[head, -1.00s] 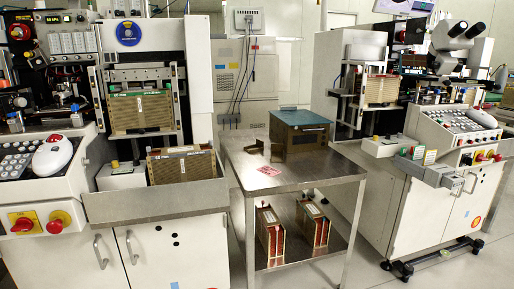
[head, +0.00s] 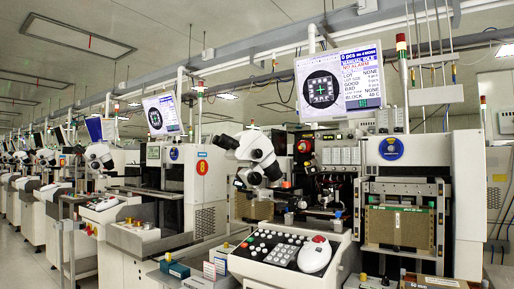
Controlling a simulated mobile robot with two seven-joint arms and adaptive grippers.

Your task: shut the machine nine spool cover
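Neither of my grippers is in view. A wire bonding machine (head: 465,185) stands large at the right, with a monitor (head: 340,82), a white microscope (head: 252,150) and a round blue disc (head: 391,149) on its upper front. A second machine (head: 170,190) stands to its left, with a smaller blue disc (head: 174,154) and a round red number sticker (head: 202,167) that looks like an 8. I cannot make out a number nine or tell for sure which part is the spool cover, or whether it is open.
A slanted control panel (head: 275,248) with a white mouse (head: 314,257) juts out in front of the near machine. A brown magazine (head: 397,226) sits in its right bay. More machines line up to the far left, beside an open aisle (head: 25,265).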

